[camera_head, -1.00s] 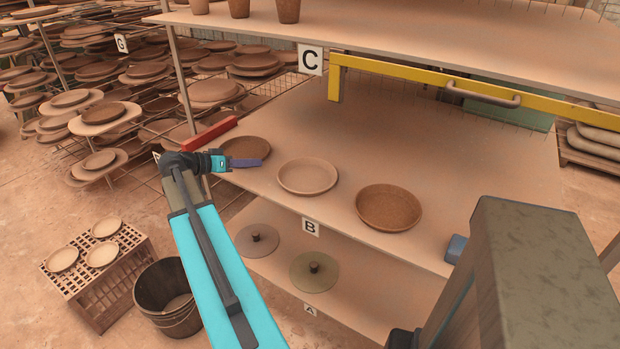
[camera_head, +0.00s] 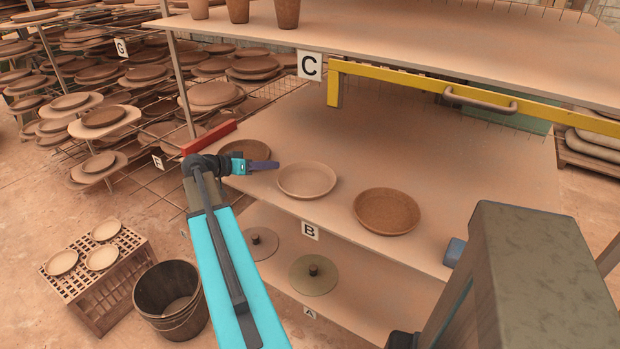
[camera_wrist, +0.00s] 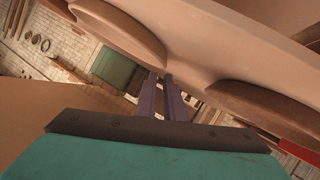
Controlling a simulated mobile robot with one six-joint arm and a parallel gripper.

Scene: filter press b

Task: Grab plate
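Three plates stand in a row on shelf B (camera_head: 470,170): a dark brown plate (camera_head: 240,148) at the left, a pale plate (camera_head: 306,180) in the middle and a reddish-brown plate (camera_head: 387,211) at the right. My gripper (camera_head: 264,165), with purple fingers, is low over the shelf between the dark and pale plates, its tips near the pale plate's left rim. In the wrist view my gripper (camera_wrist: 163,97) shows a narrow gap between its fingers and nothing held. There the pale plate (camera_wrist: 118,32) is to the left and the dark plate (camera_wrist: 255,100) to the right.
A red bar (camera_head: 208,138) lies at the shelf's left end. A yellow rail with a handle (camera_head: 480,99) hangs below shelf C (camera_head: 430,45). A blue block (camera_head: 454,251) sits at the front right edge. Lidded discs (camera_head: 313,275) lie on the shelf below.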

